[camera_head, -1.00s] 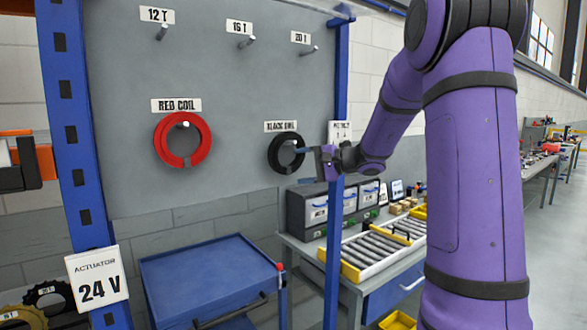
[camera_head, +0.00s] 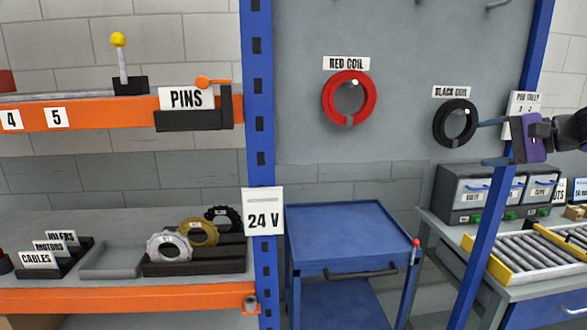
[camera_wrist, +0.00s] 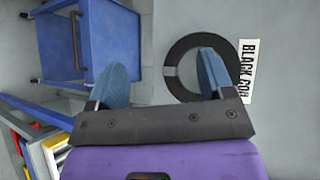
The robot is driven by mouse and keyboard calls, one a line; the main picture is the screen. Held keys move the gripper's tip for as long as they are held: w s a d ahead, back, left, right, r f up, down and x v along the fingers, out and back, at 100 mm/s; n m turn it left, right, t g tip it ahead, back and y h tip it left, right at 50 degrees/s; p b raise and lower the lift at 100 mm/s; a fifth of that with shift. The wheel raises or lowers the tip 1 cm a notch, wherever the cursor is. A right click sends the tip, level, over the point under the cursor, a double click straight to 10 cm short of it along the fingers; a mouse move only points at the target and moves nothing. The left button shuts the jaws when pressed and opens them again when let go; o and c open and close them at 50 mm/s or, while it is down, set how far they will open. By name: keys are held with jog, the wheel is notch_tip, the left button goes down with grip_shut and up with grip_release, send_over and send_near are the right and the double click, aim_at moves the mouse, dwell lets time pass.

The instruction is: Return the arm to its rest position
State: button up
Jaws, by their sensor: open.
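My purple gripper (camera_head: 492,143) is at the right edge of the head view, in front of the grey panel and close to the black coil. Its two blue fingers are spread apart with nothing between them. The wrist view also shows the open gripper (camera_wrist: 165,82). The black coil (camera_head: 441,130) hangs on the panel under its label; in the wrist view the black coil (camera_wrist: 181,51) lies beyond the right finger, which overlaps part of it. I cannot tell whether finger and coil touch. The rest of my arm is mostly out of the head view.
The red coil (camera_head: 327,99) hangs left of the black one. A blue cart (camera_head: 350,228) stands below the panel. A blue post (camera_head: 478,250) and a bench with a roller tray (camera_head: 517,262) are near my gripper. An orange shelf (camera_head: 100,298) holds gears at left.

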jog(key=s+a+f+n+g+h, duration=0.3)
jog(key=s+a+n+g+h, duration=0.35)
jog(key=s+a, duration=1.1)
jog(key=s+d+f+n+t+h, duration=0.1)
jog(key=s+n+t+h, duration=0.1)
jog(key=s, duration=0.5)
jog(key=shift+s+d+n+h, duration=0.35)
jog(key=shift+n+h, duration=0.4)
jog(key=shift+h, duration=0.1)
jog(key=shift+f, duration=0.1)
